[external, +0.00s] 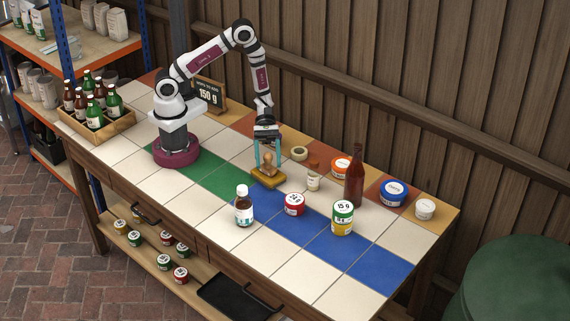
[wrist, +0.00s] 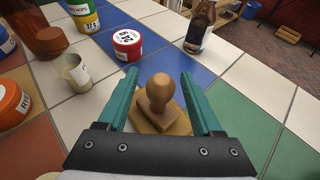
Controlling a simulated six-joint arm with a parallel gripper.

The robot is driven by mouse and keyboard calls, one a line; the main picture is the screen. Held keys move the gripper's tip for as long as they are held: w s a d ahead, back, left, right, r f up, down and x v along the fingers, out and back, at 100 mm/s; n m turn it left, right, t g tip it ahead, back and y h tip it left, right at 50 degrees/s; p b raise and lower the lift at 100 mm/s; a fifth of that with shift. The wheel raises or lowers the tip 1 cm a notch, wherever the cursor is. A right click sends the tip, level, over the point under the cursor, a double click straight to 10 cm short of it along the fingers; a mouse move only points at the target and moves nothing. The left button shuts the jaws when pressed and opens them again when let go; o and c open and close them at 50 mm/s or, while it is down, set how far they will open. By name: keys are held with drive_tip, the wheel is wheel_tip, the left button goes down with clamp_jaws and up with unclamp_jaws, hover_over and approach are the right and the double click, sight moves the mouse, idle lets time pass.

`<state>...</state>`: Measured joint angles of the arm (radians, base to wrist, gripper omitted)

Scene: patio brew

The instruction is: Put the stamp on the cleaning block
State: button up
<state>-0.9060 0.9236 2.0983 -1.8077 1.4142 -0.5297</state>
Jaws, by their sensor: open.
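The stamp (external: 267,164) is a light wooden piece with a round knob, standing upright. It rests on the cleaning block (external: 269,178), a flat yellow-brown block on the tiled table. In the wrist view the stamp (wrist: 161,98) stands between my fingers, with the block (wrist: 142,124) partly showing under it. My gripper (external: 267,164) is open and points down, its teal fingers on either side of the stamp's knob. In the wrist view my gripper (wrist: 160,88) shows gaps between the fingers and the knob. My gripper's body hides the near part of the block.
A tall dark bottle (external: 355,177) and a green-yellow tub (external: 342,218) stand further right. The white tiles at front left are clear.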

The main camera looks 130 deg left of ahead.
drive_tip(key=v, duration=1)
drive_tip(key=s+d+r+m+g, duration=0.3)
drive_tip(key=d+r+m+g, duration=0.4)
drive_tip(key=d+m, duration=0.45)
drive_tip(key=s+d+r+m+g+y, duration=0.1)
drive_tip(key=s+m+y, duration=0.4)
drive_tip(key=m, duration=0.5)
drive_tip(key=s+d+r+m+g+y, duration=0.1)
drive_tip(key=s+r+m+y, duration=0.3)
drive_tip(key=m, duration=0.6)
drive_tip(key=s+g+y, duration=0.1)
drive_tip(key=s+y, duration=0.1)
drive_tip(key=s, duration=0.1)
drive_tip(key=shift+d+r+m, duration=0.15)
drive_tip(key=shift+d+m, duration=0.1)
drive_tip(key=shift+m, duration=0.1)
drive_tip(key=shift+a, duration=0.15)
